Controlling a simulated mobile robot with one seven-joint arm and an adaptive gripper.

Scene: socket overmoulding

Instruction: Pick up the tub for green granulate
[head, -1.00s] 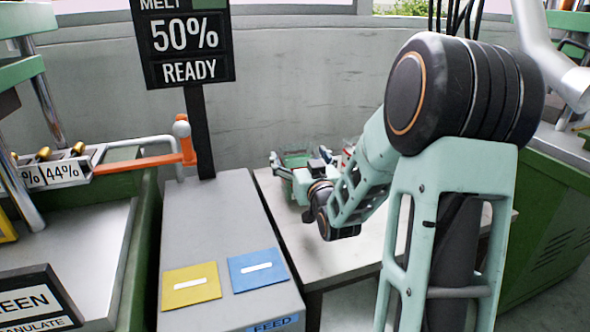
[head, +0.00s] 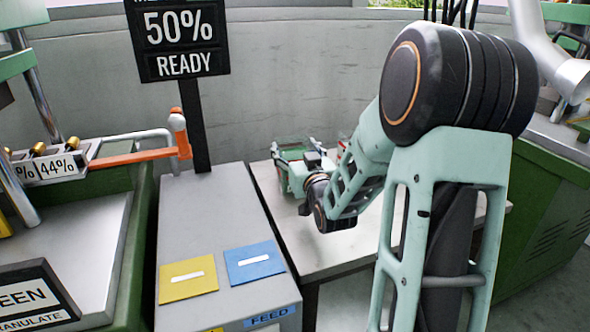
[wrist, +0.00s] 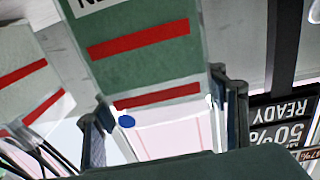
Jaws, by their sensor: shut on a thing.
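The tub for green granulate (wrist: 150,68) fills the upper middle of the wrist view. It is clear-walled, with green contents, red bands and a white label cut off at the top edge. My gripper (wrist: 165,115) has one dark finger on each side of it and is shut on it. In the head view, the tub (head: 291,150) shows small at the table's back left, partly hidden by my gripper (head: 291,175). I cannot tell whether its base touches the table.
A tub with pale contents and red bands (wrist: 30,90) stands beside it in the wrist view. The pale table (head: 285,240) is mostly bare in front. A grey feed cabinet (head: 210,215) and a black sign (head: 178,38) reading 50% READY stand to the left.

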